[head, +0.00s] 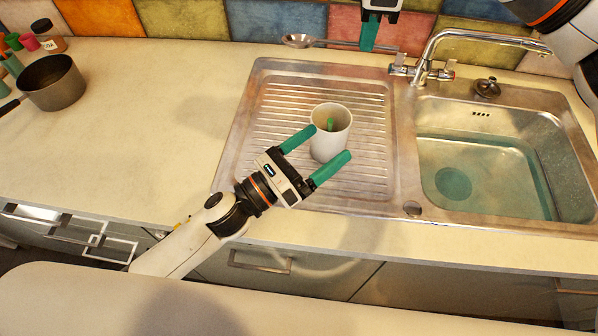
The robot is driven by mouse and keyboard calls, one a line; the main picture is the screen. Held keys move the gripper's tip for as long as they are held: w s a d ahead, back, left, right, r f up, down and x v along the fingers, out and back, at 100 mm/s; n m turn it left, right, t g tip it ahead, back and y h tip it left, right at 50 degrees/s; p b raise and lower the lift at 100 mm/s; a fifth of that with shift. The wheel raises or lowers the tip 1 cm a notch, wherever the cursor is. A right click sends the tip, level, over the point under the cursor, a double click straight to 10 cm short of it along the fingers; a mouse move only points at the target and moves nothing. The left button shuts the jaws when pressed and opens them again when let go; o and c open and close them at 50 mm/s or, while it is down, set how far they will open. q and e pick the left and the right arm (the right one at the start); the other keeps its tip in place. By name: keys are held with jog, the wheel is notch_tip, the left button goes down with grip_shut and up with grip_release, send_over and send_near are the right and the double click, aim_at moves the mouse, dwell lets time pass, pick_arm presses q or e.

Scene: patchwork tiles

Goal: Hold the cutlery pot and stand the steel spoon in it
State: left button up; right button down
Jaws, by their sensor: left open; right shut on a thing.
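The white cutlery pot (332,142) stands upright on the ribbed steel draining board. Something small and green (330,124) shows inside it. My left gripper (330,142) is open, with one teal finger on each side of the pot's near part; I cannot tell whether they touch it. My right gripper (369,46) comes in from the top edge, shut on the handle of the steel spoon (298,41). The spoon lies roughly level in the picture, bowl to the left, behind the draining board near the tiled wall. The fingers hide part of its handle.
A sink basin (490,165) with water lies to the right, with a chrome tap (425,62) behind it and a dark plug (487,88) on the rim. A dark saucepan (52,83) and several jars stand far left. The left worktop (150,130) is mostly clear.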

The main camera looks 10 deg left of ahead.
aim_at(329, 137)
pick_arm(q)
jog(key=f+y, duration=0.1)
jog(key=f, duration=0.1)
jog(key=f+y, duration=0.1)
jog(key=f, duration=0.1)
jog(key=f+y, duration=0.1)
jog(key=f, duration=0.1)
jog(key=shift+w+d+f+y, duration=0.25)
jog(key=shift+w+y, duration=0.1)
jog(key=shift+y, duration=0.05)
pick_arm(e)
jog(key=shift+d, duration=0.1)
pick_arm(q)
jog(key=a+f+y, duration=0.1)
jog(key=f, duration=0.1)
jog(key=a+f+t+y, duration=0.1)
jog(key=y, duration=0.1)
jog(key=shift+w+a+f+t, duration=0.1)
jog(key=shift+a+f+t, duration=0.2)
jog(key=shift+a+f, duration=0.1)
jog(key=shift+a+t+y, duration=0.3)
jog(key=shift+a+y, duration=0.1)
jog(key=x, duration=1.2)
jog(key=shift+c, duration=0.4)
jog(key=c, duration=1)
pick_arm(e)
jog(key=shift+r, duration=0.1)
